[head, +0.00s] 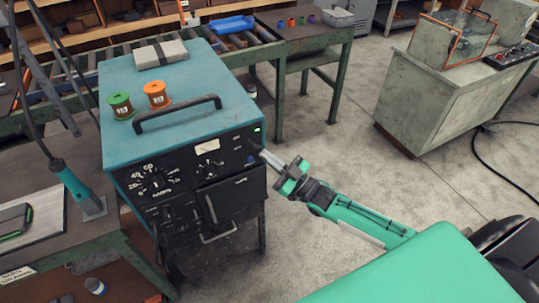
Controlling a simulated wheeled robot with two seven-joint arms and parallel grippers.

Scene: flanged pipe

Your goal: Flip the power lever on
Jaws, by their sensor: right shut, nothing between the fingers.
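The teal power unit (185,75) stands left of centre, with a black front panel (175,208) of dials and switches. A small light (257,129) at the panel's upper right glows green. My right gripper (260,150) reaches in from the right, its fingers shut and empty, with the tips at the panel's upper right just below the light. I cannot make out the power lever clearly beside the fingertips, nor whether they touch it. A small blue part (250,160) shows just below the tips. My left gripper is not in view.
An orange spool (156,95), a green spool (121,106) and a grey block (161,54) sit on the unit, near its black handle (178,113). A teal-handled tool (76,188) is on the left bench. The floor (345,150) to the right is open.

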